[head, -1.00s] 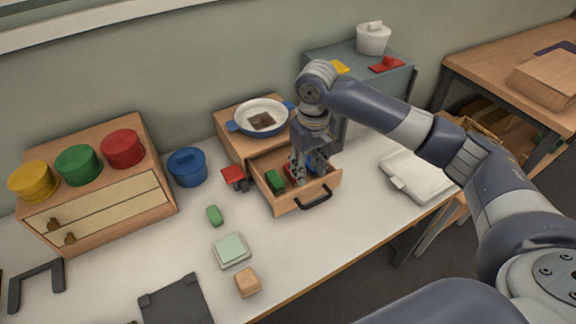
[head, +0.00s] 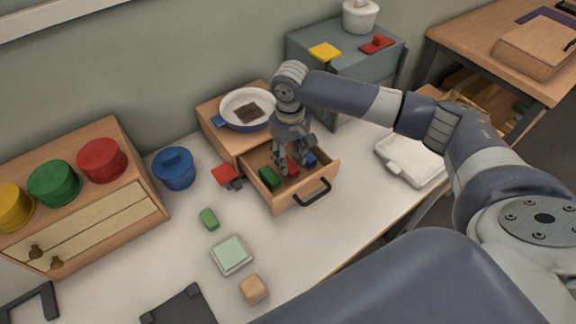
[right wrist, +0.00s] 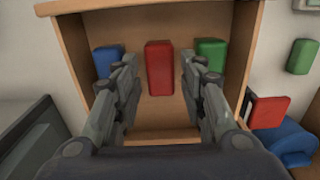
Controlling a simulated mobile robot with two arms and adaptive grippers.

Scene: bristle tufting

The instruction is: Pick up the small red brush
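A small red block-shaped piece (head: 291,167), the likely red brush, lies in the open wooden drawer (head: 300,201). In the right wrist view this red piece (right wrist: 159,68) stands out between a blue one (right wrist: 108,60) and a green one (right wrist: 210,52). My right gripper (head: 291,160) points down over the drawer. Its fingers (right wrist: 159,72) are spread on either side of the red piece, with visible gaps and no clear contact. A second red piece (head: 225,174) with a dark part lies on the table left of the drawer. My left gripper is not in view.
The drawer's walls and black handle (head: 312,192) stand close around my right gripper. A white pan (head: 236,105) sits on the drawer box above. A blue pot (head: 174,170) and a green piece (head: 209,218) are to the left. A white container (head: 412,160) is to the right.

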